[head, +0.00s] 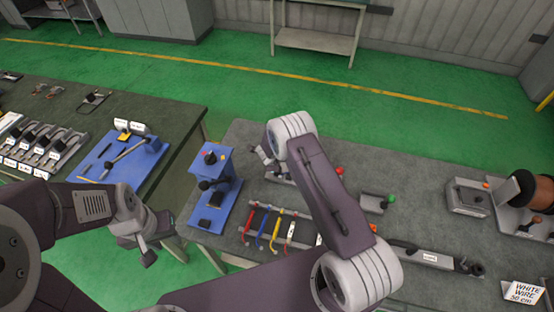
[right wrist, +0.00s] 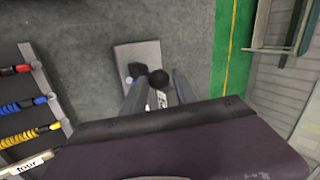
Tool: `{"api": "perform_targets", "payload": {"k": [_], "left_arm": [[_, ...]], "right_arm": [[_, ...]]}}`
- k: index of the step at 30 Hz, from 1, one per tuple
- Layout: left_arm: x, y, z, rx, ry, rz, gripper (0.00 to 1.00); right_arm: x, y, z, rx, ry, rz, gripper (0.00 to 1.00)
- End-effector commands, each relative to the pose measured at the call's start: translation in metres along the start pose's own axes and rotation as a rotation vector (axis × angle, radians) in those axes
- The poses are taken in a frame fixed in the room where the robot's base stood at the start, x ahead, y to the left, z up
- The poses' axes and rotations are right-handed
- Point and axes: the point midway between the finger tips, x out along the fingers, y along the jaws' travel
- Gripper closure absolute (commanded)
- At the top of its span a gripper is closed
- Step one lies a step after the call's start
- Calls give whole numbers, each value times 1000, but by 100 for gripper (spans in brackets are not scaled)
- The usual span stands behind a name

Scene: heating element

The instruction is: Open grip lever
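In the right wrist view, a small grey plate (right wrist: 138,55) carries a black ball knob (right wrist: 158,79) and a dark block beside it. This looks like the grip lever, with a white label partly visible below the knob. My right gripper (right wrist: 157,84) is open, with one finger on each side of the knob. I cannot tell whether either finger touches it. In the head view my right forearm hides most of this fixture, and only part of the gripper shows at its far end. My left gripper (head: 152,240) is open and empty, off the near edge of the tables.
A blue press-like fixture (head: 213,185) stands at the grey table's left edge. Red, blue and yellow wires (head: 262,228) lie on a rack under my right arm. A second table (head: 180,112) is at left.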

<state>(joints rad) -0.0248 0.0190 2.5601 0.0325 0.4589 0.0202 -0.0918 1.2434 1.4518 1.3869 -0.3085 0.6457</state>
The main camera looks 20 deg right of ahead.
Motion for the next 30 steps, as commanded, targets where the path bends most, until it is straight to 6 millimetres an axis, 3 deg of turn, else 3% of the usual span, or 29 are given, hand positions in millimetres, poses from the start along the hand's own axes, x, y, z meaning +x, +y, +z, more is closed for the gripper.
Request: {"api": "perform_targets", "payload": {"k": [13,24,30], "left_arm": [[4,0,0,0,0,0,64],[18,0,2,0,0,0,64],[19,0,2,0,0,0,64]], "right_arm": [[-6,2,0,0,1,2,49],[-77,1,1,1,-1,0,49],[-91,1,1,-1,1,1,49]]}}
